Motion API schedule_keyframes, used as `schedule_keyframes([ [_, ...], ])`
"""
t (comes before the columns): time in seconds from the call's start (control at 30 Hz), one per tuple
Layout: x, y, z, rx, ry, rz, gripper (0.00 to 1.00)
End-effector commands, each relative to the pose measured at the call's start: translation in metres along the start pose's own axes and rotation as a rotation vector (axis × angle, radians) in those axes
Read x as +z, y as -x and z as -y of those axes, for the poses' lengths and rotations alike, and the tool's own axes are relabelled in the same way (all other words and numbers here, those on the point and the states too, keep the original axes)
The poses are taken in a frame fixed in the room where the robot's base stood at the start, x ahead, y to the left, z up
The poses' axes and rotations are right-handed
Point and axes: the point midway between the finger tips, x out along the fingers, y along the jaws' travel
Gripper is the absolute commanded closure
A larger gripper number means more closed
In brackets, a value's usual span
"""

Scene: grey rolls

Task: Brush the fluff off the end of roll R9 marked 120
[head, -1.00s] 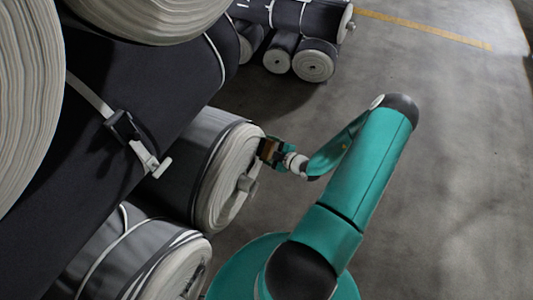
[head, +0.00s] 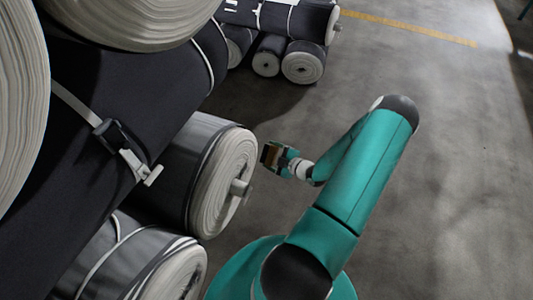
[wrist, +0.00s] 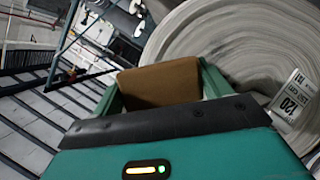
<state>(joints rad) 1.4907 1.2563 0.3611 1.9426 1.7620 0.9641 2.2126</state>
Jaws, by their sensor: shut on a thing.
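The roll whose end carries a white tag printed 120 (wrist: 292,103) fills the upper right of the wrist view, its pale wound end (wrist: 235,45) facing me. In the head view the roll end beside my gripper (head: 225,180) is pale and layered, with a grey core stub sticking out. My gripper (head: 282,158) is just right of that end, with a small gap between. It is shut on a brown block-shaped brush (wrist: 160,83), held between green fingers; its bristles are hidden. I cannot make out fluff or the mark R9.
A large dark roll with a strap and buckle (head: 120,145) lies at the left above this roll. Another roll (head: 170,275) lies below it. Several smaller rolls (head: 303,62) are stacked at the back. The grey floor (head: 450,170) to the right is clear.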

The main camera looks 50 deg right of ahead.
Motion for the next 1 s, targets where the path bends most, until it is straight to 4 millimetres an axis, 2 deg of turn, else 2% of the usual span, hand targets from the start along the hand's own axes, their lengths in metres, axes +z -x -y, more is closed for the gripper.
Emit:
schedule_keyframes([
  [0.13,0.004,0.009,0.000,0.000,0.000,0.001,0.41],
  [0.5,0.005,0.012,0.000,0.000,0.000,0.000,0.41],
  [0.8,0.014,0.034,0.000,0.000,0.001,0.001,0.41],
  [1.0,0.016,0.038,0.000,0.000,0.000,0.000,0.41],
])
